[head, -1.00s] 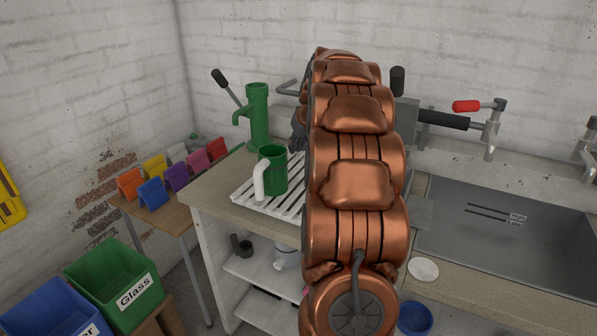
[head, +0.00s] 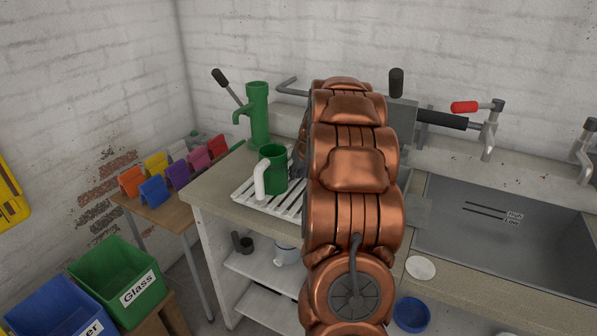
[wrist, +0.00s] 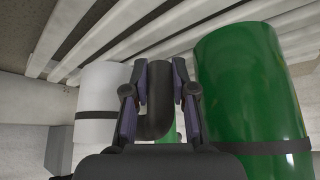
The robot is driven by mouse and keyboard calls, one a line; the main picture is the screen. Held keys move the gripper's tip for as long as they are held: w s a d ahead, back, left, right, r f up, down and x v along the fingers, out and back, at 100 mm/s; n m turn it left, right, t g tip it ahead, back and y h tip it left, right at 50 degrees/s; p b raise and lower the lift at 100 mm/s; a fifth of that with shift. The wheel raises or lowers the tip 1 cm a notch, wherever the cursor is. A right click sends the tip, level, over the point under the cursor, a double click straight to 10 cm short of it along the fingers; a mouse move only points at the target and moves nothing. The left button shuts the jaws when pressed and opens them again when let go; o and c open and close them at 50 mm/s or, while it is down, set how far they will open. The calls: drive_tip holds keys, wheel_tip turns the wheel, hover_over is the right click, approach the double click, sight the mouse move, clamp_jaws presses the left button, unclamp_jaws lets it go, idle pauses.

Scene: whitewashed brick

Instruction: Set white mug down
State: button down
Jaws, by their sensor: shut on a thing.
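The white mug (wrist: 98,105), with a dark band, is at the left in the wrist view. My gripper (wrist: 160,72) is shut on a dark curved handle (wrist: 157,105), which appears to belong to the white mug.
A green pump (head: 258,115) stands behind the rack. A steel sink (head: 500,240) is at the right, with a white disc (head: 420,267) near its edge. A white mug-like vessel (head: 287,253) and a dark mug (head: 242,243) stand on the shelf below.

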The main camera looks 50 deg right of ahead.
drive_tip(key=shift+f, duration=0.1)
drive_tip(key=shift+f, duration=0.15)
drive_tip(key=c, duration=1.2)
unclamp_jaws()
drive_tip(key=shift+s+r, duration=0.1)
drive_tip(key=shift+r, duration=0.3)
drive_tip(key=b+v, duration=0.2)
drive_tip(key=v, duration=0.9)
drive_tip(key=shift+s+a+r, duration=0.15)
drive_tip(key=shift+s+r, duration=0.05)
drive_tip(key=shift+s, duration=0.05)
